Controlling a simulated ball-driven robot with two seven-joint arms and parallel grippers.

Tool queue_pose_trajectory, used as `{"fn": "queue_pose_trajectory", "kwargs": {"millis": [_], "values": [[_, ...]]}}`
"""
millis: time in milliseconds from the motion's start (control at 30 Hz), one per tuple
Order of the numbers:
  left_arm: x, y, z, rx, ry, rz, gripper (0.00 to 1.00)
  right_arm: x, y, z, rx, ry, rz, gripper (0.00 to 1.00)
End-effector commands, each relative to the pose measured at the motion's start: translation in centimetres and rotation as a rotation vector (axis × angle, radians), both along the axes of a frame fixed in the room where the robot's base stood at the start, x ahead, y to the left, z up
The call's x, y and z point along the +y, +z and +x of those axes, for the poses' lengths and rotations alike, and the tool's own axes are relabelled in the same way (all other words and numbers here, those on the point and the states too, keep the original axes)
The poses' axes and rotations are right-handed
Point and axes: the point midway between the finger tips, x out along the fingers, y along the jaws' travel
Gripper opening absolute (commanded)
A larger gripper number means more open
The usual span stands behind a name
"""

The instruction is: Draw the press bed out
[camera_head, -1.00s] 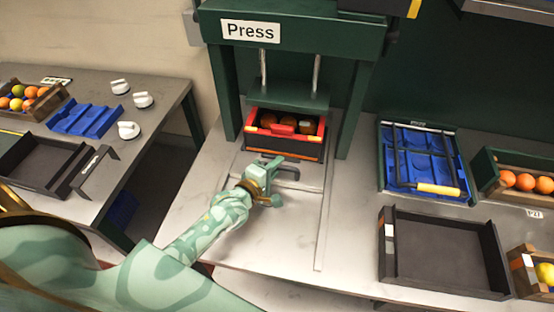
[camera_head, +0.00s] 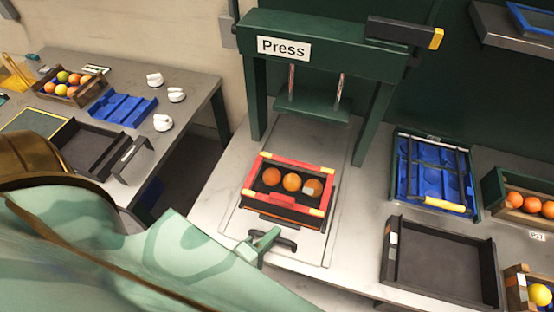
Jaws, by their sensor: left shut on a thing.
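The press (camera_head: 318,40) is a dark green frame with a "Press" sign, its plate (camera_head: 312,108) raised on two rods. The press bed (camera_head: 310,247) is out in front of the frame on the bench. A black crate with a red and orange rim (camera_head: 247,176) stands on the bed, holding several oranges (camera_head: 291,182). A dark handle (camera_head: 288,244) is at the bed's front edge. My left gripper (camera_head: 266,243) is shut on this handle; the fingertips are partly hard to make out. My right gripper is not in view.
A black empty tray (camera_head: 440,266) and a blue moulded tray in a dark frame (camera_head: 400,170) lie to the right, beside fruit crates (camera_head: 505,190). On the left table are a blue rack (camera_head: 123,107), white knobs (camera_head: 163,122) and another black tray (camera_head: 88,145). A gap separates the tables.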

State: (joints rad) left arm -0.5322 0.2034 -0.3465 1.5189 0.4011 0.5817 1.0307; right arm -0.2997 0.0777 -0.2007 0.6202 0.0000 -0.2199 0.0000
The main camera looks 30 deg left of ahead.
Motion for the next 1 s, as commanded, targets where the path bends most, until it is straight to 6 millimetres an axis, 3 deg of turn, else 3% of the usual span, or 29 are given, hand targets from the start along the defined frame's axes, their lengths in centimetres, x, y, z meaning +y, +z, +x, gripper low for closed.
{"fn": "queue_pose_trajectory", "kwargs": {"millis": [200, 567, 600, 667, 1000], "values": [[-0.3, -0.1, -1.4, 0.004, -0.001, 0.0, 0.0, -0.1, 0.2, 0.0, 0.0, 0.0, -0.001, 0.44], [-0.5, -0.2, -1.6, 0.007, -0.003, 0.0, 0.0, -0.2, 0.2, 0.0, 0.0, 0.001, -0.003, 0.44], [-0.5, -0.2, -1.7, 0.007, -0.003, 0.0, 0.17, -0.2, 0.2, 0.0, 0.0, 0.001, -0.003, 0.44], [-0.5, -0.2, -1.6, 0.007, -0.003, 0.0, 0.34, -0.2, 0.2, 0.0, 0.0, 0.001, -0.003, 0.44], [-0.4, -0.1, -1.4, 0.002, -0.001, 0.0, 0.36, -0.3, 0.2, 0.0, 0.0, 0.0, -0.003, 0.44]]}}
